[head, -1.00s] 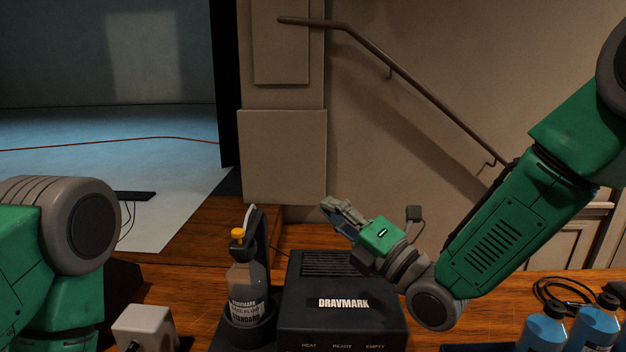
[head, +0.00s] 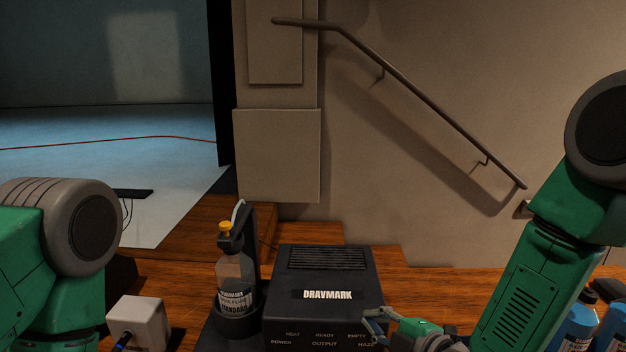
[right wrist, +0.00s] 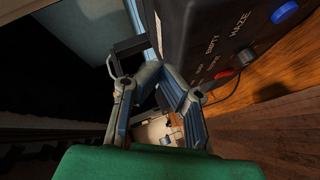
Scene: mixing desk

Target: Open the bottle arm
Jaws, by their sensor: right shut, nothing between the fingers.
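The bottle arm (head: 251,238) is a dark upright piece with a pale tube over its top, at the left side of the black DRAVMARK machine (head: 328,268). It stands behind a clear bottle (head: 231,272) with a yellow cap, which sits upright in a dark round holder. My right gripper (head: 368,318) is shut and empty, at the machine's front right corner and apart from the bottle arm. In the right wrist view its fingers (right wrist: 158,72) are beside the machine's labelled front (right wrist: 205,45). My left gripper is out of view.
A white box (head: 140,320) with a blue plug stands at the front left. Blue bottles (head: 574,328) stand at the right behind my right forearm. A handrail (head: 430,95) runs down the wall behind. In the right wrist view, red and blue knobs show on the machine.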

